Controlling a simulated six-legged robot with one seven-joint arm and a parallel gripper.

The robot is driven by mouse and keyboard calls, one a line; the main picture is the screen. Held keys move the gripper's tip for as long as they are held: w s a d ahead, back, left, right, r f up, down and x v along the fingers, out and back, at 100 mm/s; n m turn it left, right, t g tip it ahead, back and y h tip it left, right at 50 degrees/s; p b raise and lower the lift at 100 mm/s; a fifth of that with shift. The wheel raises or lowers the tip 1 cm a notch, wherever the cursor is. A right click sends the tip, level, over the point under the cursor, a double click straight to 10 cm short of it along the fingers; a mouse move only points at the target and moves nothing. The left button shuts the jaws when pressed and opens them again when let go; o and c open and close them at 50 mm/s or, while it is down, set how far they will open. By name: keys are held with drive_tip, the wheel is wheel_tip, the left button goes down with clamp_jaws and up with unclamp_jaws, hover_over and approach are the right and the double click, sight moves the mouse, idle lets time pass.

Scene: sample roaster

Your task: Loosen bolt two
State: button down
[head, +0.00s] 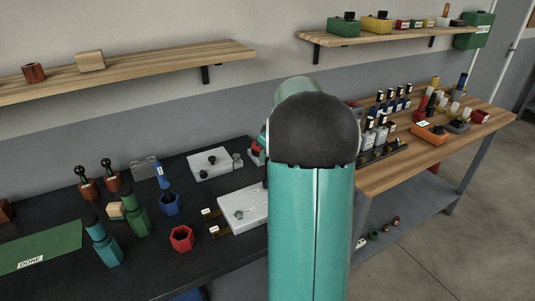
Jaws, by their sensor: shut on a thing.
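My own teal arm with its dark rounded joint fills the middle of the head view and hides what lies behind it. My gripper is hidden behind the arm, so its fingers and anything in them do not show. A light grey block (240,208) with small dark spots on top lies on the dark bench, its right side cut off by my arm. A second light grey block (211,163) with a dark knob lies behind it. Two brass-coloured pieces with white tags (213,230) sit at the near block's left. I cannot tell which bolt is bolt two.
A red hexagonal cup (181,239), a blue cup (169,204), and green (134,214) and teal (102,243) tools stand left of the blocks. A green mat (40,250) marked DONE lies far left. A crowded wooden table (385,170) stands right. Shelves (140,68) hang above.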

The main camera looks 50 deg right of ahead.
drive_tip(key=n+y, duration=0.1)
drive_tip(key=n, duration=0.1)
drive_tip(key=shift+d+n, duration=0.15)
drive_tip(key=shift+n, duration=0.85)
drive_tip(key=n+g+y, duration=0.1)
drive_tip(key=n, duration=0.2)
drive_tip(key=shift+y, duration=0.3)
drive_tip(key=shift+n, duration=0.4)
